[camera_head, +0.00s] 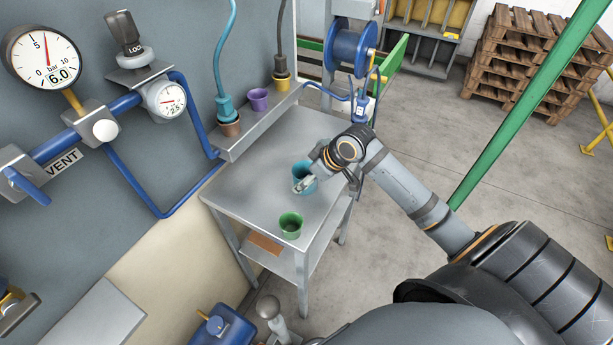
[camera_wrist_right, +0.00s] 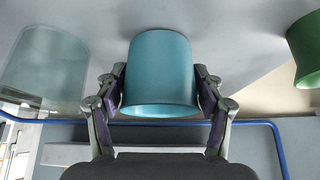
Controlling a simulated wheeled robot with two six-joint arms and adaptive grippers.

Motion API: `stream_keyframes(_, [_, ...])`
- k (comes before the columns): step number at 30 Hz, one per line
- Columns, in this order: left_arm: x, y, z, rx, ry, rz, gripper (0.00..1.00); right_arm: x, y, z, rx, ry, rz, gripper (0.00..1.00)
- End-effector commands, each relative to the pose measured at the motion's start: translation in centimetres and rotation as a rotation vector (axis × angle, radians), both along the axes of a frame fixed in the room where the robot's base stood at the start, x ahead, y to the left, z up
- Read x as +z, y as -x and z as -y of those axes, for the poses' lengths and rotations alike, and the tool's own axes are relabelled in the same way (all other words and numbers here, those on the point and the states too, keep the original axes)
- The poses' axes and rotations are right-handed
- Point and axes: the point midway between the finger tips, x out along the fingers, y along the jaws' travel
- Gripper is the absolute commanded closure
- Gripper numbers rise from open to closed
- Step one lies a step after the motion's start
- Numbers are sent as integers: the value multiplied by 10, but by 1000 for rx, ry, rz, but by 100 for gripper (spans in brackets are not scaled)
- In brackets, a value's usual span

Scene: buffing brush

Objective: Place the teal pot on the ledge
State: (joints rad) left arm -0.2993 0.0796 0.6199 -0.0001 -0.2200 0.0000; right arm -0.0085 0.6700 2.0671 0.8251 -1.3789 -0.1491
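The teal pot (camera_head: 301,170) is on or just above the grey metal table, near its right side. In the right wrist view the teal pot (camera_wrist_right: 160,75) sits between the two fingers of my right gripper (camera_wrist_right: 162,98). The pads lie against its sides and appear to touch it. In the head view my right gripper (camera_head: 318,180) covers part of the pot. Whether the pot's base touches the table is unclear. The ledge (camera_head: 262,122) is a narrow grey shelf along the table's wall side. My left gripper is not in view.
A brown pot (camera_head: 229,129), a purple pot (camera_head: 258,99) and a dark yellow pot (camera_head: 282,79) stand along the ledge; hoses rise above the brown and yellow ones. A green pot (camera_head: 291,225) stands near the table's front. A pale translucent pot (camera_wrist_right: 45,65) shows in the wrist view.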

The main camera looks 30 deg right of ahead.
Motion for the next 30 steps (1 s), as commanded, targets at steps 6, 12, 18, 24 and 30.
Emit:
stream_keyframes(6, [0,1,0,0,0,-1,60,0,0,0,0,0,0,12])
stream_keyframes(12, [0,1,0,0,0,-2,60,1,0,0,0,0,0,12])
stream_keyframes(18, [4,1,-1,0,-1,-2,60,14,5,6,0,8,3,12])
stream_keyframes(24, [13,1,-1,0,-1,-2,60,40,20,14,2,13,0,12])
stream_keyframes(30, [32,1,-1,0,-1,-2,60,64,32,19,1,12,-5,12])
